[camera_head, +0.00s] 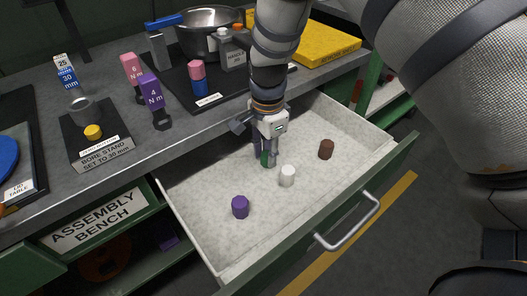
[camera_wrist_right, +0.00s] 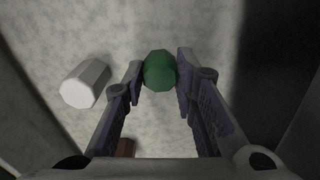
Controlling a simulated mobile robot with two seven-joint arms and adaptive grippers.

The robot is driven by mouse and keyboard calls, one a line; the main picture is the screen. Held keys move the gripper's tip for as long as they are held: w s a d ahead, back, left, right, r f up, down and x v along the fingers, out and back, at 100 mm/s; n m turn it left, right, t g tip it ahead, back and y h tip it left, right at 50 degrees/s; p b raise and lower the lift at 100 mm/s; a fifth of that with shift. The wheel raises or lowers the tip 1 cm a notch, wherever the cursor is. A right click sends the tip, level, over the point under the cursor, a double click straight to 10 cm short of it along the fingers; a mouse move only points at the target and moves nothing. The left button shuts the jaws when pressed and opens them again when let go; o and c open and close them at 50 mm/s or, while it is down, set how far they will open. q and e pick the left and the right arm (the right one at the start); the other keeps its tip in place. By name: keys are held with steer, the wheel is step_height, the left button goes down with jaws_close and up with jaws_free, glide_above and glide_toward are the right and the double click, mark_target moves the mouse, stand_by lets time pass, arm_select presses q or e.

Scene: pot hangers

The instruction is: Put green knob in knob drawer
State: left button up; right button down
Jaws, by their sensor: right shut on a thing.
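The green knob (camera_wrist_right: 160,71) is between the fingertips of my right gripper (camera_wrist_right: 160,78), which is shut on it. In the head view my right gripper (camera_head: 266,156) reaches down inside the open drawer (camera_head: 210,245). Only a sliver of the green knob (camera_head: 265,158) shows there between the fingers. The knob is low, close to the drawer floor; I cannot tell whether it touches. A white knob (camera_head: 287,176), a purple knob (camera_head: 240,207) and a brown knob (camera_head: 326,149) stand apart on the drawer floor. The white knob (camera_wrist_right: 86,83) also shows left of my fingers in the wrist view. My left gripper is not in view.
The drawer's front panel with a metal handle (camera_head: 348,226) faces the lower right. The bench top (camera_head: 130,150) behind it carries a bore stand (camera_head: 98,145), coloured torque tools, a metal bowl (camera_head: 208,30) and a yellow tray (camera_head: 318,50). The drawer's left floor is clear.

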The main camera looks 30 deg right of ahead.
steer(key=c, duration=1.6)
jaws_free()
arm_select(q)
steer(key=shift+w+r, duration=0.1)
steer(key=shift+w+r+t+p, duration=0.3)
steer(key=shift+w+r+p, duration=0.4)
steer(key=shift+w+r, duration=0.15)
arm_select(e)
step_height(320, 180, up, 12)
steer(key=shift+r, duration=0.2)
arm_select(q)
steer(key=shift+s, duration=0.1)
